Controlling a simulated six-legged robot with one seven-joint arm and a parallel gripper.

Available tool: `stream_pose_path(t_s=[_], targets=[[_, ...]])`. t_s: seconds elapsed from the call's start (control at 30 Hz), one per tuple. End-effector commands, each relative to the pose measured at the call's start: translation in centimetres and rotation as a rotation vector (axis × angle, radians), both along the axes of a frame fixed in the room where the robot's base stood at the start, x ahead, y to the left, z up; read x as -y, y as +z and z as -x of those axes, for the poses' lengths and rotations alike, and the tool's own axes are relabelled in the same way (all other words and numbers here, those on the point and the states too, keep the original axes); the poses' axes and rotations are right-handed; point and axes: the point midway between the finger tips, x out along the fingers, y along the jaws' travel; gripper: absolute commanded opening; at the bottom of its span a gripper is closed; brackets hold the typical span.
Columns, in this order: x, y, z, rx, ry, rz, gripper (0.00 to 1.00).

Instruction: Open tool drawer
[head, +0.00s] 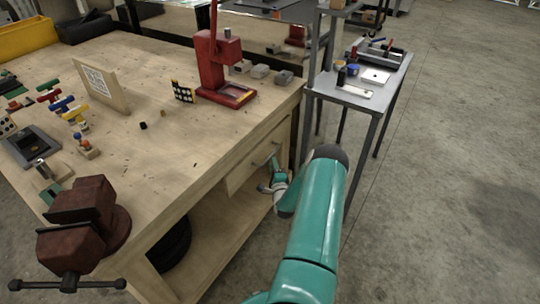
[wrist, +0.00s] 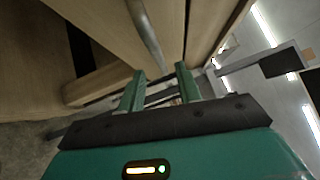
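The tool drawer (head: 243,171) is a pale wooden front under the right end of the workbench top. It looks flush with the bench, though my arm and gripper hide part of that area. Its grey metal handle (head: 262,163) is a thin bar on the front. In the wrist view the handle (wrist: 146,34) is a curved bar running down towards the space between my fingertips. My gripper (head: 274,181) is at the drawer front beside the handle. In the wrist view my gripper (wrist: 160,80) has its two green fingers apart; I cannot tell whether either touches the handle.
The wooden workbench (head: 135,170) carries a red vise (head: 88,225), a red press (head: 217,65) and small parts. A lower shelf (head: 232,235) lies under the drawer. A grey metal stand (head: 365,97) is close behind on the right. The concrete floor at right is clear.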

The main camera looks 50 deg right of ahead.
Motion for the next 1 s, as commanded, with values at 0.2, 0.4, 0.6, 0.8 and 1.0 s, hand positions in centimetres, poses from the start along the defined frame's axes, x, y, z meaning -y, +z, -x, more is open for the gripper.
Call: stream_pose_path(t_s=[0.2, 0.4, 0.6, 0.8, 1.0], targets=[[2.7, 0.6, -3.2, 0.0, 0.0, 0.003, 0.34], [3.9, 0.8, -4.8, -0.001, 0.002, 0.001, 0.34], [4.1, 0.8, -4.9, -0.001, 0.002, 0.001, 0.34], [4.1, 0.8, -4.9, -0.001, 0.002, 0.001, 0.13], [4.1, 0.9, -4.9, -0.001, 0.002, 0.001, 0.0]])
